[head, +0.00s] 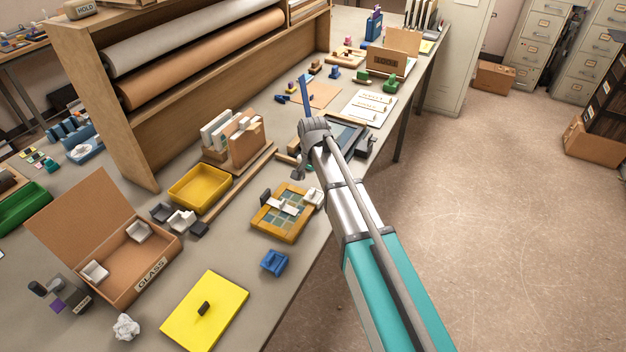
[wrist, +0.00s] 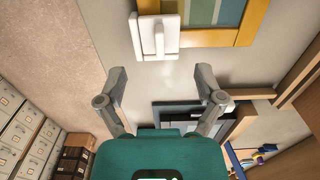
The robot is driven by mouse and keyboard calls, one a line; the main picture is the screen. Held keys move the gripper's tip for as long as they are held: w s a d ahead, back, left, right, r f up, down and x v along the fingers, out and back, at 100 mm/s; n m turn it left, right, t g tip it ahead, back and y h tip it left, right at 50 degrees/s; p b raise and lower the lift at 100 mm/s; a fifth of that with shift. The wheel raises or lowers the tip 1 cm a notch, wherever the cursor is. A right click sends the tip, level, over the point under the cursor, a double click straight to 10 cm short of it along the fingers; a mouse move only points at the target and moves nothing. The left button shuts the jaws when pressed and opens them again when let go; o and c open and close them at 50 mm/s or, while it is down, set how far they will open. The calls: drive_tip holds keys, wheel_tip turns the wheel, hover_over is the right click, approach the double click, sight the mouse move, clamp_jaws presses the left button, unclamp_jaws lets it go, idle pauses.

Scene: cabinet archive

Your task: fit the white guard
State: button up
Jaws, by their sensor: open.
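A white guard-like piece (head: 313,197) sits at the right corner of an orange frame with teal panes (head: 262,229). The wrist view shows this piece (wrist: 146,37) as a plate with a raised bar, against the edge of the frame (wrist: 239,32). I cannot tell whether it is touching the frame. A second white piece (head: 287,207) lies across the panes. My gripper (wrist: 162,72) is open and empty, its two fingers spread wide, with the white piece just beyond the tips. In the head view the fingers are mostly hidden by my arm.
A blue piece (head: 274,262) and a yellow board (head: 205,312) lie nearer on the table. A yellow tray (head: 201,187) and an open cardboard box (head: 133,270) stand left. A dark-framed panel (head: 346,136) lies behind the arm.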

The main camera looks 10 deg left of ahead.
sight(313, 190)
drive_tip(key=shift+r+p, duration=0.5)
drive_tip(key=shift+r, duration=0.15)
drive_tip(key=shift+f, duration=0.15)
wheel_tip(313, 190, down, 6)
drive_tip(key=b, duration=0.6)
wheel_tip(313, 190, up, 9)
drive_tip(key=p, duration=0.9)
drive_tip(key=w+d+f+b, duration=0.1)
drive_tip(key=w, duration=0.2)
drive_tip(key=w+d+f+b, duration=0.2)
drive_tip(key=w, duration=0.1)
drive_tip(key=w+d+f+b, duration=0.2)
drive_tip(key=w, duration=0.1)
drive_tip(key=shift+s+f+b, duration=0.1)
drive_tip(key=shift+f+b, duration=0.8)
drive_tip(key=shift+b, duration=0.15)
